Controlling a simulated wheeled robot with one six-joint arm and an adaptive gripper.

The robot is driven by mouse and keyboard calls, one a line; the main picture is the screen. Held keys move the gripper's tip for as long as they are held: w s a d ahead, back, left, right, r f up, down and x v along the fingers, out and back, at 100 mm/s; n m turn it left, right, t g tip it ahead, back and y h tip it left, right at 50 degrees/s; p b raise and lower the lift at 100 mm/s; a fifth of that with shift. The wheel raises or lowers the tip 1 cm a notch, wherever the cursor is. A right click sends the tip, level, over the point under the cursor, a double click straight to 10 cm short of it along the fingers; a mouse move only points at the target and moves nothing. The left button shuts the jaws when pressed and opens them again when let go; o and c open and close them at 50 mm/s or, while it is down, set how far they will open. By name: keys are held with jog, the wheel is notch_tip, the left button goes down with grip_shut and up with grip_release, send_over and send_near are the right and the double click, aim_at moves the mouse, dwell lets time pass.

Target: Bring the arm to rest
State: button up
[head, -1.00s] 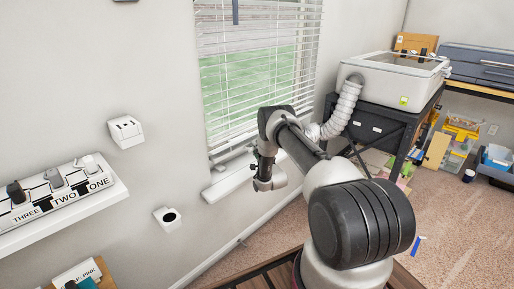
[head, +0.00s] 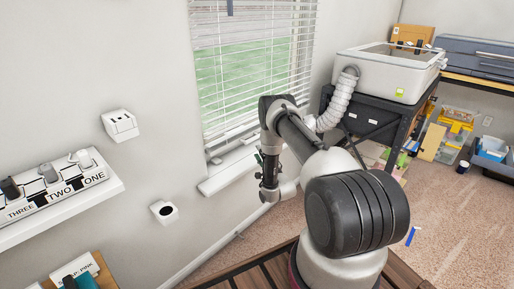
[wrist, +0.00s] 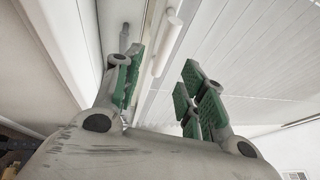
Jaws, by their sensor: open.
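My gripper (wrist: 157,85) shows in the wrist view with its two green-padded fingers apart and nothing between them. In the head view my arm reaches out in front of the window blind, bent at the elbow with its wrist end hanging down near the sill. The gripper is small there, and its fingers are hard to make out. The wrist view looks past the fingers at white slats, and a pale rod shows beyond the gap. No held object shows in either view.
The window blind (head: 240,85) and white sill (head: 228,172) are close behind my wrist. A labelled shelf (head: 75,215) is on the left wall. A white machine (head: 390,72) with a ribbed hose (head: 338,100) stands on a dark stand at right. Open carpet lies at lower right.

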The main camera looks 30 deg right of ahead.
jog(key=shift+s+f, duration=0.15)
jog(key=shift+s, duration=0.65)
